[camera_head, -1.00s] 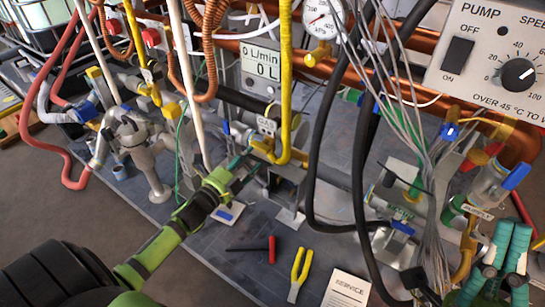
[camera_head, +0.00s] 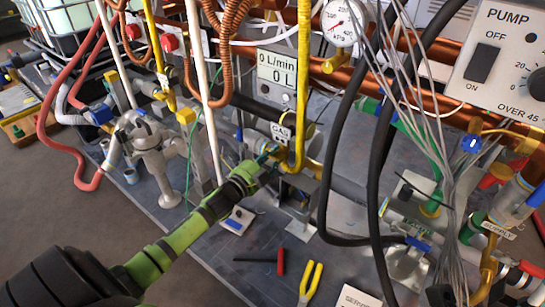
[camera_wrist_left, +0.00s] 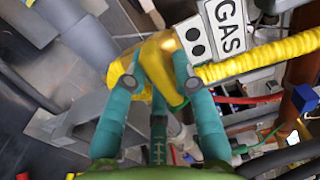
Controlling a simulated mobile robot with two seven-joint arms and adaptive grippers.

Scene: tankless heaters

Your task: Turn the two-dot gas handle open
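The white GAS tag with two black dots (camera_wrist_left: 212,35) hangs beside a yellow hose in the left wrist view. It also shows in the head view (camera_head: 281,133), above my left gripper (camera_head: 270,156). In the left wrist view, the teal fingers of that gripper (camera_wrist_left: 162,58) reach around both sides of a yellow fitting (camera_wrist_left: 158,62) just below the tag. The fingertips are partly hidden, so I cannot tell whether they press on it. The gas handle cannot be told clearly from the fitting. My right gripper is not in view.
A yellow hose (camera_head: 299,100) rises from the gas fitting. Black hoses (camera_head: 330,180) and grey wires (camera_head: 440,170) hang to the right. A grey valve assembly (camera_head: 150,150) stands to the left. Yellow pliers (camera_head: 309,284) and a red-handled tool (camera_head: 280,262) lie on the plate.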

